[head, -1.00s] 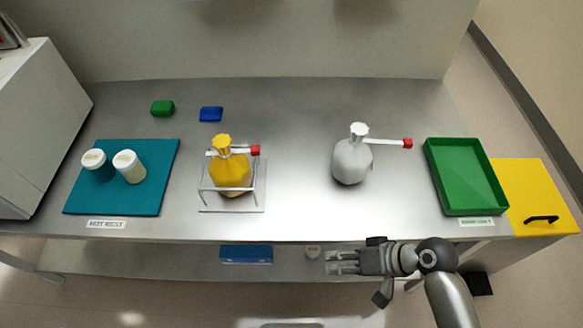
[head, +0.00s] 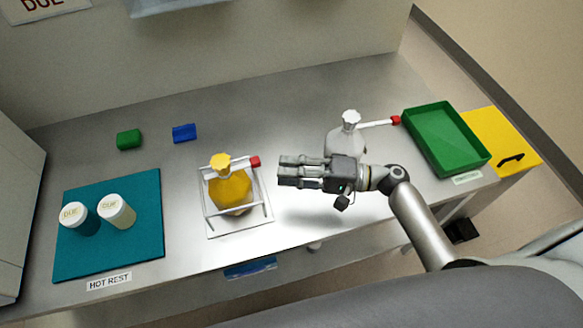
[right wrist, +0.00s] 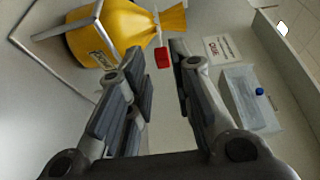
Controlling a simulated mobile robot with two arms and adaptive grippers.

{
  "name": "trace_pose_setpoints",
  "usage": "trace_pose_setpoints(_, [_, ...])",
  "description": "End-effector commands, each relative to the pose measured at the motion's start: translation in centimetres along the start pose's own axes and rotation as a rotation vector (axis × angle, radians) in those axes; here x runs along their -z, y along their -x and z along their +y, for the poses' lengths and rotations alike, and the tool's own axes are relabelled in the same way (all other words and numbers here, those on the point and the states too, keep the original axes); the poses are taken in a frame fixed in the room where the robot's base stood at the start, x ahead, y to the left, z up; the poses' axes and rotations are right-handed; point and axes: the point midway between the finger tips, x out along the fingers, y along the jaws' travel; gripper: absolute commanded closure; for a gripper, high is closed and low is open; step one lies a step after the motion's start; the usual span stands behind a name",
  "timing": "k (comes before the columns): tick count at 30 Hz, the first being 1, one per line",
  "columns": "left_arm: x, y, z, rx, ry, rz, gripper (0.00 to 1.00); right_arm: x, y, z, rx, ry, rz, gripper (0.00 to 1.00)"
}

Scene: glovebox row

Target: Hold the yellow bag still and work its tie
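The yellow bag (head: 230,192) stands upright in a white wire frame (head: 207,228), its neck gathered under a fanned top. Its tie (head: 240,162) is a white strip around the neck, with a red end (head: 255,161) at the right. My right gripper (head: 284,171) is just right of the frame, apart from the bag, with its fingers pointing left. In the right wrist view the fingers are apart and empty; the bag (right wrist: 125,28) and the red end (right wrist: 162,57) show beyond the fingertips. My left gripper is not in view.
A white bag (head: 345,142) with a similar tie stands behind my right gripper. A green tray (head: 447,165) is at the right, a teal mat (head: 140,240) with two white-lidded jars (head: 117,211) at the left. Green (head: 129,139) and blue (head: 184,133) blocks lie behind.

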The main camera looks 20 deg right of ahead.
Motion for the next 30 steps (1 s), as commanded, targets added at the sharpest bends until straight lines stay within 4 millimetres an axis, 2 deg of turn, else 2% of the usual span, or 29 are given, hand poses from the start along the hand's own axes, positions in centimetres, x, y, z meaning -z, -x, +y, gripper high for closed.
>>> trace_pose_setpoints(1, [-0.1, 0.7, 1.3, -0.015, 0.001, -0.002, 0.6, 0.0, -1.1, -0.4, 0.003, 0.0, -0.002, 0.79])
trace_pose_setpoints(5, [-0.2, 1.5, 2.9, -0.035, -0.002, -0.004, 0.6, -0.1, -3.6, -0.5, 0.003, 0.001, -0.002, 0.79])
trace_pose_setpoints(8, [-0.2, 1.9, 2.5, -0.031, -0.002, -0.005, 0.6, -0.1, -5.3, -0.4, 0.001, 0.0, -0.002, 0.79])
trace_pose_setpoints(13, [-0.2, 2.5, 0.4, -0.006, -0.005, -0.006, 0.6, -0.1, -7.4, -0.2, 0.0, 0.0, -0.001, 0.79])
trace_pose_setpoints(17, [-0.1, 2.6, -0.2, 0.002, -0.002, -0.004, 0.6, -0.1, -8.2, -0.1, -0.001, 0.001, -0.001, 0.79])
trace_pose_setpoints(26, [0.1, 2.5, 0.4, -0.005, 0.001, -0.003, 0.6, -0.1, -8.3, 0.0, -0.002, 0.002, -0.002, 0.79])
trace_pose_setpoints(30, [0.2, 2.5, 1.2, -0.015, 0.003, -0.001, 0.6, -0.1, -8.3, 0.0, -0.002, 0.001, -0.002, 0.95])
